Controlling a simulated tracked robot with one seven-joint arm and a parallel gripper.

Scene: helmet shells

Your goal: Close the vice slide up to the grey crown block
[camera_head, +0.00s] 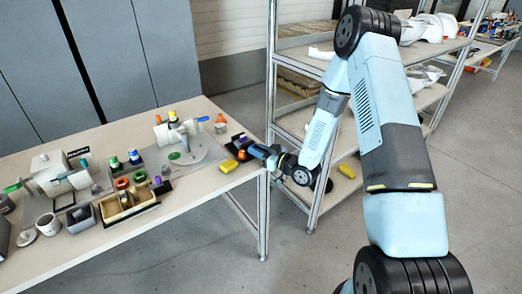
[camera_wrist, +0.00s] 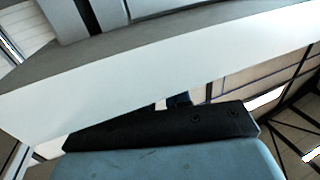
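A pale grey vice-like fixture (camera_head: 60,172) stands at the far left of the bench in the head view, with a boxy body and a green-ended handle (camera_head: 14,187) on its left. I cannot clearly tell its slide from the block, or whether they touch. My gripper (camera_head: 252,149) is at the bench's right end, far to the right of this fixture. It is beside a small dark holder with an orange and a purple piece (camera_head: 241,154). Its fingers are too small and dark to tell open or shut. In the wrist view the fingers are mostly hidden.
A white round fixture (camera_head: 182,145) stands mid-bench. A yellow piece (camera_head: 228,166) lies near my gripper. A metal shelf rack (camera_head: 272,80) stands behind right. A pale slab (camera_wrist: 150,75) crosses the wrist view.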

